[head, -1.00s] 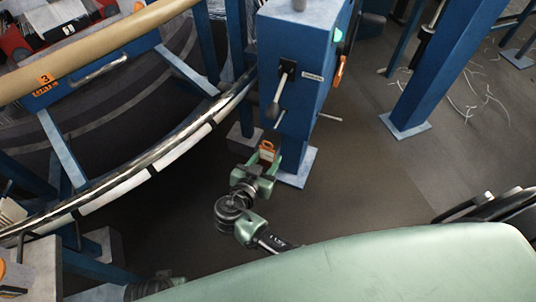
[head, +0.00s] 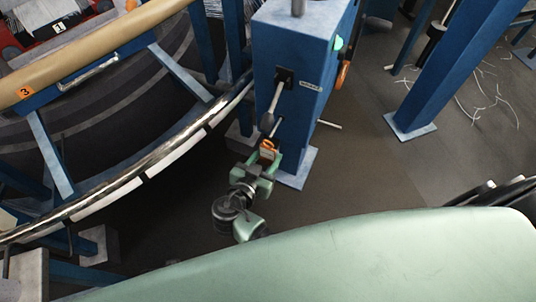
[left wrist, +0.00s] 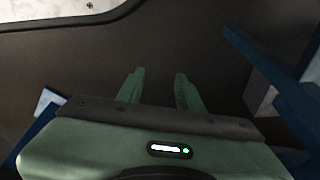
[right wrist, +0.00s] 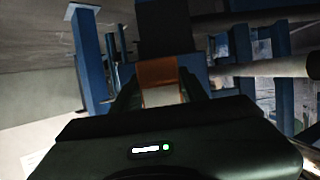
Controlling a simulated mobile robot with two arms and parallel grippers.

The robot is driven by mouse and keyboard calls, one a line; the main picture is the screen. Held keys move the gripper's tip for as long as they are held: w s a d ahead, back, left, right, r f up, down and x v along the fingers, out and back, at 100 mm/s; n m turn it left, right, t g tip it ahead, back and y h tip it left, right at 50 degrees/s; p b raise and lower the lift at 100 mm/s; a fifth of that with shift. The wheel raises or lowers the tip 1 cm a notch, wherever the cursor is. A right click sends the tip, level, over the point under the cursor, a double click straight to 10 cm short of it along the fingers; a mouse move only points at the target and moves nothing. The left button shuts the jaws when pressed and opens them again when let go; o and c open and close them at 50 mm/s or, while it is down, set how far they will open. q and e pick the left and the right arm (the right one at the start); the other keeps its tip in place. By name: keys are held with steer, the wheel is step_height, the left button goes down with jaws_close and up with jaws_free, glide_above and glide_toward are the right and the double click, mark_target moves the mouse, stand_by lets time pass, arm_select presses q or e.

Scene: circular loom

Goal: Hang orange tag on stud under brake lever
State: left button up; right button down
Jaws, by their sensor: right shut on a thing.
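The orange tag (head: 267,153) is held upright between the fingertips of my right gripper (head: 265,161), low in front of the blue post. In the right wrist view the tag (right wrist: 158,72) shows orange above and pale below between the fingers (right wrist: 159,92). The brake lever (head: 272,104) hangs from a black plate on the post's front face, above the tag. A small stud-like point (head: 283,118) shows beside the lever's knob, but I cannot tell it surely. The tag looks apart from it. My left gripper (left wrist: 157,88) is open and empty in the left wrist view.
The loom's curved metal rail (head: 140,165) passes on the left. Another blue column (head: 440,75) stands at right. Dark floor (head: 350,170) between is clear.

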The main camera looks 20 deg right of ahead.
steer(key=shift+r, duration=0.2)
arm_select(q)
steer(key=shift+w+a+r, duration=0.1)
steer(key=shift+r, duration=0.2)
steer(key=shift+f, duration=0.1)
arm_select(e)
steer(key=shift+b, duration=0.3)
arm_select(q)
steer(key=shift+w+r, duration=0.2)
steer(key=shift+r, duration=0.35)
steer(key=shift+w+r, duration=0.15)
steer(key=shift+r, duration=0.35)
arm_select(e)
steer(key=shift+f, duration=0.1)
arm_select(q)
steer(key=shift+s+f, duration=0.1)
steer(key=shift+s, duration=0.15)
arm_select(e)
steer(key=shift+w+d, duration=0.1)
steer(key=shift+w, duration=0.05)
